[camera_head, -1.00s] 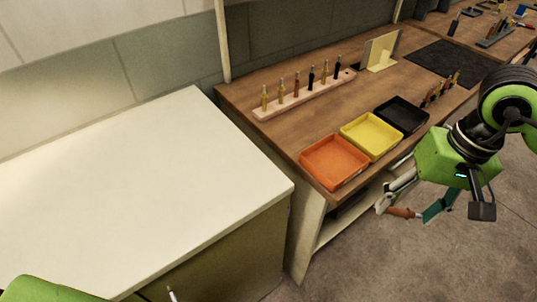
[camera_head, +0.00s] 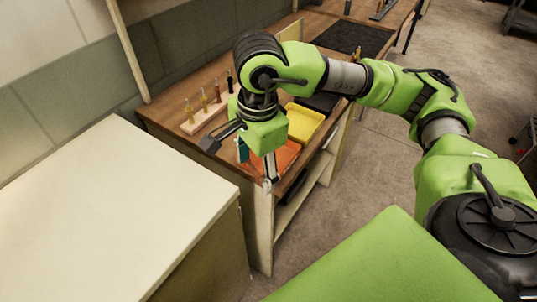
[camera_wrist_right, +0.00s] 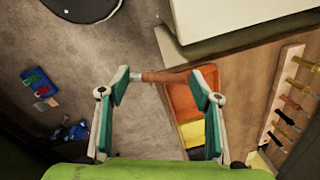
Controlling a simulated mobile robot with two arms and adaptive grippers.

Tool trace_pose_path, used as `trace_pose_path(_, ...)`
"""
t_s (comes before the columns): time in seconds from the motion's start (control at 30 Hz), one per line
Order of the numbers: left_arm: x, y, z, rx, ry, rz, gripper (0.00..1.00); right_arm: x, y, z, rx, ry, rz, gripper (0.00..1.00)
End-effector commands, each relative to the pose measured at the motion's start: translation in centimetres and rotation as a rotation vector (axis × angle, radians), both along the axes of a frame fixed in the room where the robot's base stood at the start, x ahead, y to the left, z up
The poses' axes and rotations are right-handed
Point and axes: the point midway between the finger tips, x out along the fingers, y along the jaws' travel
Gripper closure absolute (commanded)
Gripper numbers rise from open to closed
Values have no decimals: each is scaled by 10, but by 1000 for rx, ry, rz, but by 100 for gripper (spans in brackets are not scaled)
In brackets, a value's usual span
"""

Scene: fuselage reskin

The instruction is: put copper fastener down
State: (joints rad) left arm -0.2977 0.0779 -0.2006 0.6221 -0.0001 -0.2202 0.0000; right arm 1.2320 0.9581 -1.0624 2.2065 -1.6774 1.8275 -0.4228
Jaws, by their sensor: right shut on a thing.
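My right gripper (camera_head: 257,163) is beside and above the orange tray (camera_head: 285,158) at the front of the wooden bench. In the right wrist view its two teal fingertips (camera_wrist_right: 160,80) are shut on the copper fastener (camera_wrist_right: 162,77), a reddish-brown rod lying lengthwise between them. Below it in that view are the orange tray (camera_wrist_right: 180,100) and the yellow tray (camera_wrist_right: 193,132). In the head view my own gripper and arm hide the fastener. My left gripper is out of view.
A fastener rack (camera_head: 205,118) stands on the bench behind my right wrist, partly hidden. A yellow tray (camera_head: 304,124) and a black tray (camera_head: 318,102) stand beyond the orange one. A bare cream-topped cabinet (camera_head: 110,205) stands at left. A dark mat (camera_head: 355,40) lies further back.

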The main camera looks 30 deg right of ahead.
Motion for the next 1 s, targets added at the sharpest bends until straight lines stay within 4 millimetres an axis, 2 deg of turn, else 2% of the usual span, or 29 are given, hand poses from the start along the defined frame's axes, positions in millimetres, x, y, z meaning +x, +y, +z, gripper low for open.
trace_pose_path(0.6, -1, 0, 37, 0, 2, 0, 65, -8, -29, 19, 24, 26, -1491, 62)
trace_pose_path(0.8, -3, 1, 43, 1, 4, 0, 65, -10, -37, 22, 38, 26, -1831, 62)
trace_pose_path(1.0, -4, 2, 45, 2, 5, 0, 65, -7, -41, 21, 43, 26, -1965, 62)
